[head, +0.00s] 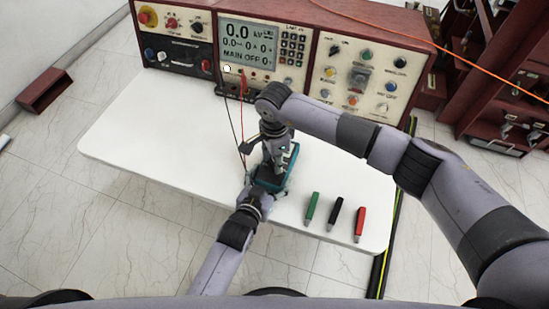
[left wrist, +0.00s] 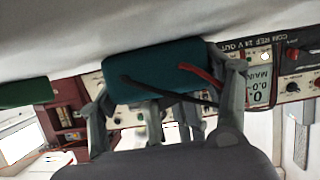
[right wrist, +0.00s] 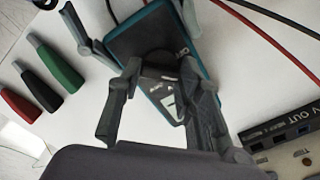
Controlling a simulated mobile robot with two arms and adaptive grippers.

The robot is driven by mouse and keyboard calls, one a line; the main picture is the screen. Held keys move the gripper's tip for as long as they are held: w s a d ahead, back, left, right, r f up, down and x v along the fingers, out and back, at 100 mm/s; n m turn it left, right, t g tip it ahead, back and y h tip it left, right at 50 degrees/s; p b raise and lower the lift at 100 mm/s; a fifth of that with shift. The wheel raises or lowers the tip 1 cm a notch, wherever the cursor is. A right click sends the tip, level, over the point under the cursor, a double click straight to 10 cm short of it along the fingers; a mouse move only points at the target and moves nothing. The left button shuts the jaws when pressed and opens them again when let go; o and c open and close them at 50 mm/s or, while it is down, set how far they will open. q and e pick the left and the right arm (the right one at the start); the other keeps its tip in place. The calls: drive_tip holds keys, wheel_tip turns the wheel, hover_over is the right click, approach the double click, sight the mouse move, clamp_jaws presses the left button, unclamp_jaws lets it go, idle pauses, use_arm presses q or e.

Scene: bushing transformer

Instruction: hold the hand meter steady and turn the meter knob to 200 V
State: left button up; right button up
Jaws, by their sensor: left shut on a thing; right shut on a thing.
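The hand meter (head: 269,182), teal-edged with a dark face, is on the white table in the head view. Its teal end (left wrist: 150,80) with a red and a black lead shows in the left wrist view. My left gripper (head: 266,189) is shut on the meter's body from the front, one finger on each side. My right gripper (head: 274,160) reaches down from above. In the right wrist view its fingertips (right wrist: 162,72) are closed around the dark knob (right wrist: 160,58) on the meter's face. The fingers hide most of the dial, so its setting cannot be read.
Green (head: 312,208), black (head: 335,213) and red (head: 360,224) plugs lie on the white table (head: 140,135) to the right of the meter. The control console (head: 270,45) stands along the back edge, reading MAIN OFF. Leads run from it to the meter. The table's left side is clear.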

drive_tip(key=shift+m, duration=0.4)
drive_tip(key=m, duration=0.3)
drive_tip(key=shift+m, duration=0.3)
drive_tip(key=m, duration=0.4)
drive_tip(key=shift+m, duration=0.3)
drive_tip(key=m, duration=0.4)
drive_tip(key=shift+m, duration=2.4)
drive_tip(key=o, duration=1.2)
drive_tip(key=shift+c, duration=0.2)
